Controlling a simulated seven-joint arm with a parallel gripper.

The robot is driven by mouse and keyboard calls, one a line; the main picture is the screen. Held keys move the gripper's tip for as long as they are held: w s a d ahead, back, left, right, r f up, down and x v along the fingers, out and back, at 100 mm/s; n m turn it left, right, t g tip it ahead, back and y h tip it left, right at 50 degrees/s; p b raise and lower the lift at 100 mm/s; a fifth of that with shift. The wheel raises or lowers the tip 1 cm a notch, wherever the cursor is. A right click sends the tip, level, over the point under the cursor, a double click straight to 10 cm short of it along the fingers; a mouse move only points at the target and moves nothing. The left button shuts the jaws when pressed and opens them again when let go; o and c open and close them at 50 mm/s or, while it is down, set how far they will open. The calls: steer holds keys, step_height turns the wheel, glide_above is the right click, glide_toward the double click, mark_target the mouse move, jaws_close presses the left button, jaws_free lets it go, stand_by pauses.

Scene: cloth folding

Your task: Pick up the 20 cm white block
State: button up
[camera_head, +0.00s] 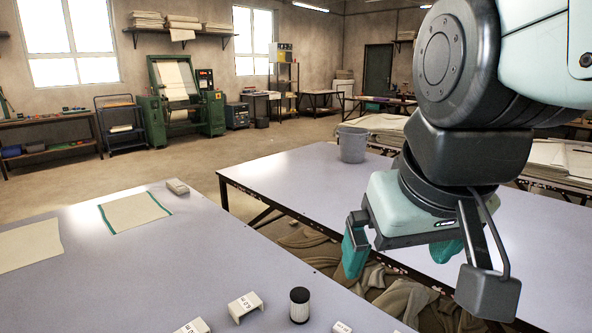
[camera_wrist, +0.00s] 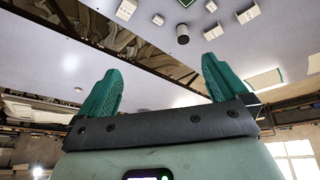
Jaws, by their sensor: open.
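Several white blocks with dark markings lie on the near left table: one (camera_head: 245,306) in front, one (camera_head: 193,326) cut by the bottom edge, a small one (camera_head: 341,327) and one (camera_head: 177,186) at the far corner. I cannot read which is the 20 cm block. In the wrist view, white blocks show along the top, such as one (camera_wrist: 126,9), one (camera_wrist: 158,19) and one (camera_wrist: 248,13). My gripper (camera_head: 402,258) is up to the right of the blocks, apart from them. Its teal fingers (camera_wrist: 161,85) are spread with nothing between them.
A black-and-white cylinder (camera_head: 299,305) stands between the front blocks. A green-edged cloth (camera_head: 134,211) and another cloth (camera_head: 30,246) lie flat on the left. A second table (camera_head: 300,178) with a grey bucket (camera_head: 352,144) stands beyond a gap holding crumpled fabric (camera_head: 400,300).

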steer(key=s, duration=0.1)
steer(key=s+f+m, duration=0.1)
steer(key=s, duration=0.1)
steer(key=shift+s+t, duration=0.15)
steer(key=shift+t, duration=0.15)
steer(key=c, duration=0.4)
